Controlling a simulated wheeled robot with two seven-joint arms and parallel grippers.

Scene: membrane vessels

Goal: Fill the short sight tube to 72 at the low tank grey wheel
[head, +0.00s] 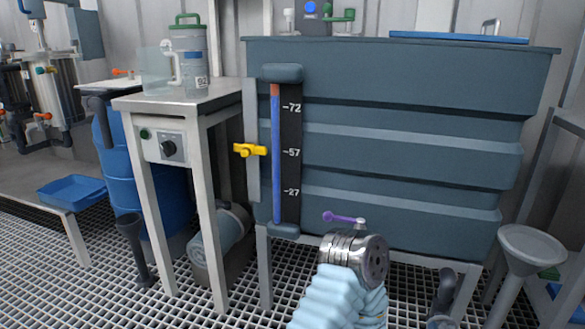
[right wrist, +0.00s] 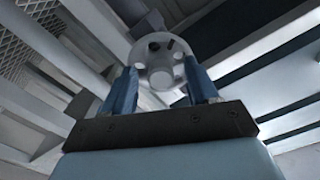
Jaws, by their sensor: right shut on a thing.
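In the head view, the sight tube (head: 276,160) stands upright on the front of the blue-grey tank (head: 400,115), beside a dark scale marked 72, 57 and 27. Blue fills it from the bottom to slightly above the 72 mark, with a short reddish part on top. In the right wrist view, my right gripper (right wrist: 160,80) has its two blue fingers on either side of a grey wheel (right wrist: 158,50) with round holes, shut on it. In the head view, my right arm reaches in from the bottom and hides the wheel. My left gripper is not in view.
A yellow valve handle (head: 250,150) is left of the scale. A white table (head: 188,103) stands at left, a grey funnel (head: 530,245) at right. The floor is grating.

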